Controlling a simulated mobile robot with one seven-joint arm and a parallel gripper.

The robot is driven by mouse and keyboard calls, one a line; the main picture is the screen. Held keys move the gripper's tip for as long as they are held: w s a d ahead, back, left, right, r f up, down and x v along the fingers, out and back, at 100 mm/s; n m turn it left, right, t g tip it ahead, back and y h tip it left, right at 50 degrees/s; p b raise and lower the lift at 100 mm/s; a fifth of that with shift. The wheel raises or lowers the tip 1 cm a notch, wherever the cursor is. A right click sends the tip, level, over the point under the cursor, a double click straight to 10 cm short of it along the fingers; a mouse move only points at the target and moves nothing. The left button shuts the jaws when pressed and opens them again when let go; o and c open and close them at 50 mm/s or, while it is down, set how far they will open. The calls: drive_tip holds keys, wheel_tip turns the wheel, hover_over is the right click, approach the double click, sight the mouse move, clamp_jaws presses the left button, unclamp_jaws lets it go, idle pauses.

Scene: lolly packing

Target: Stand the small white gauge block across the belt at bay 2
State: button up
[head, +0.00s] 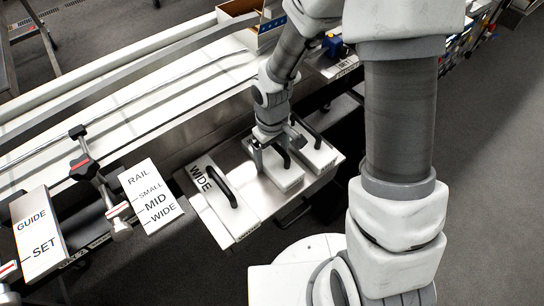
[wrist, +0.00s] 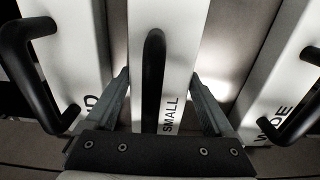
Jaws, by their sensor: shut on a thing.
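The small white gauge block (head: 282,176) lies on a metal tray (head: 246,222), between two other white blocks. In the wrist view it is the middle block, lettered SMALL (wrist: 171,112), with a black bar handle (wrist: 153,80). My gripper (head: 272,146) is down on it. In the wrist view my gripper (wrist: 158,78) has one finger along each long side of the block, shut on it. The block looks still level with its neighbours; I cannot tell whether it touches the tray. The white belt (head: 150,105) runs diagonally at the left.
The WIDE block (head: 222,205) is left of the small one, and another handled block (head: 318,156) is right. A RAIL board (head: 151,198), a GUIDE board (head: 38,235) and a black-and-red clamp (head: 84,165) stand along the belt's near side. An open box (head: 240,15) is at the back.

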clamp_jaws()
drive_tip(key=shift+r, duration=0.2)
